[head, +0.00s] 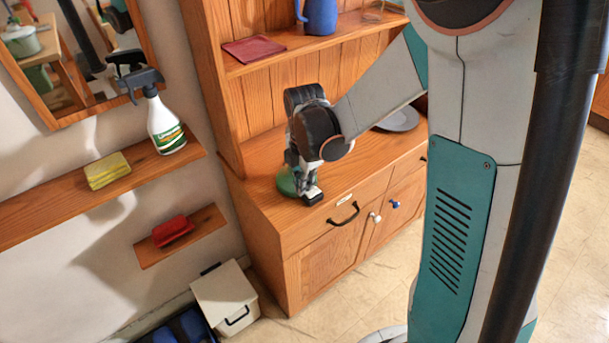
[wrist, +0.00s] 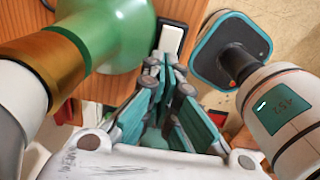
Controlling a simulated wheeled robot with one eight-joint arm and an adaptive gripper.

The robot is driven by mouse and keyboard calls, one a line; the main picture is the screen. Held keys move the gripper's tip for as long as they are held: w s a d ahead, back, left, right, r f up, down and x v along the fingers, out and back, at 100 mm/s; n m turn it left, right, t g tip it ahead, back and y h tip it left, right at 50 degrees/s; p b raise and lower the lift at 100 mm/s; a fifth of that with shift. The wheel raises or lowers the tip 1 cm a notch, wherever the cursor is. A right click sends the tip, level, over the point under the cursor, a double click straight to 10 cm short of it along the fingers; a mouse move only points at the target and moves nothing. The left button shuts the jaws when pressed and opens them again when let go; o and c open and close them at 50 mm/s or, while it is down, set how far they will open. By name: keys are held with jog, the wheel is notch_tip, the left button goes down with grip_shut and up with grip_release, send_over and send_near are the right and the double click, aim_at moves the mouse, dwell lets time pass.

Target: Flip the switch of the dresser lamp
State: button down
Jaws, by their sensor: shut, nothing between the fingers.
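The dresser lamp has a green rounded base (wrist: 118,35) and a brass-coloured neck (wrist: 45,62) at the upper left of the wrist view. In the head view only part of its green base (head: 286,183) shows; my arm and gripper hide the rest. A switch with a white rocker in a black frame (wrist: 172,38) lies beside the base near the dresser's edge. My gripper (wrist: 160,68) is shut and empty, its fingertips at the near end of the switch in the picture. I cannot tell whether they touch it. In the head view my gripper (head: 309,190) is low over the dresser top.
The wooden dresser (head: 262,212) has a black drawer handle (head: 343,213) and an upper shelf with a red tray (head: 254,50) and a blue jug (head: 320,17). A grey plate (head: 399,118) stands farther right. A spray bottle (head: 164,125) and sponge (head: 107,171) are on the left wall shelf.

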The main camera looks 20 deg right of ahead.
jog(key=shift+f, duration=0.75)
jog(key=shift+a+f+h+b, duration=0.15)
jog(key=shift+f+h+b, duration=0.25)
jog(key=shift+b, duration=0.15)
jog(key=shift+r, duration=0.2)
jog(key=shift+r+p, duration=0.65)
jog(key=shift+r, duration=0.05)
